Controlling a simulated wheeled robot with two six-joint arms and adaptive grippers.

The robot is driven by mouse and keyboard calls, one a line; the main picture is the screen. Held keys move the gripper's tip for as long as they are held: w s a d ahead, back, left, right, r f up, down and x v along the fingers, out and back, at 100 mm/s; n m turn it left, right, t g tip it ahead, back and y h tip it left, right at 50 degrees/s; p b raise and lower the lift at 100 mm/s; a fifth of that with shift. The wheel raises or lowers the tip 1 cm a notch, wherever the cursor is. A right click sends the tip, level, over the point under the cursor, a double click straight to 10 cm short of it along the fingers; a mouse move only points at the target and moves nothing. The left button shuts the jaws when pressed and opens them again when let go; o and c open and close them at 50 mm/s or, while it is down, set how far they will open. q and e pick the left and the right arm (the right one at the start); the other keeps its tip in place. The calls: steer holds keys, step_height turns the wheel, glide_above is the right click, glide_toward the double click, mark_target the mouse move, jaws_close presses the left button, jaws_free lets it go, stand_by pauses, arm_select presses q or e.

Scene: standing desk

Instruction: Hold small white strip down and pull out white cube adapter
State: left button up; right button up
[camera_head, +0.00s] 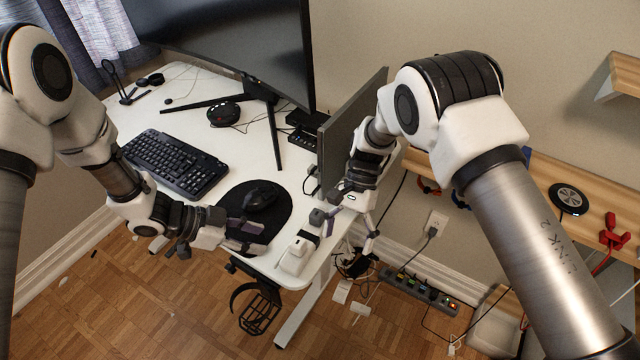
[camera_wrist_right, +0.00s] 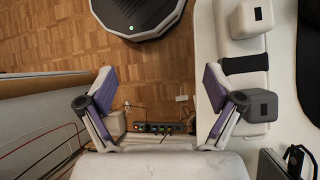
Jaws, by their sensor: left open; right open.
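A small white strip (camera_wrist_right: 250,85) with a black band lies along the desk's edge at its near right corner. A white cube adapter (camera_head: 293,257) sits at its near end and also shows in the right wrist view (camera_wrist_right: 250,20). A grey block with a dark face (camera_wrist_right: 261,105) is at the far end, partly behind a finger. My right gripper (camera_head: 346,230) is open and empty over the desk's right edge, with one finger beside the strip; it also shows in the right wrist view (camera_wrist_right: 158,82). My left gripper (camera_head: 213,242) is open and empty, left of the strip near the mouse pad.
A black mouse (camera_head: 260,196) lies on the round mouse pad (camera_head: 283,213). A keyboard (camera_head: 172,163) and monitors (camera_head: 240,45) stand behind. A dark power strip (camera_head: 418,289) lies on the floor right of the desk (camera_head: 272,262).

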steer(key=w+a+r+n+t, duration=0.2)
steer(key=w+a+r, duration=0.5)
steer(key=a+r, duration=0.15)
glide_toward(307, 235)
steer(key=shift+s+a+f, duration=0.5)
steer(key=shift+s+f, duration=0.1)
steer(key=shift+f, duration=0.25)
steer(key=x, duration=0.8)
steer(key=shift+w+d+f, duration=0.15)
steer(key=shift+w+f, duration=0.05)
steer(key=shift+w, duration=0.05)
steer(key=c, duration=1.4)
steer(key=shift+c, duration=0.2)
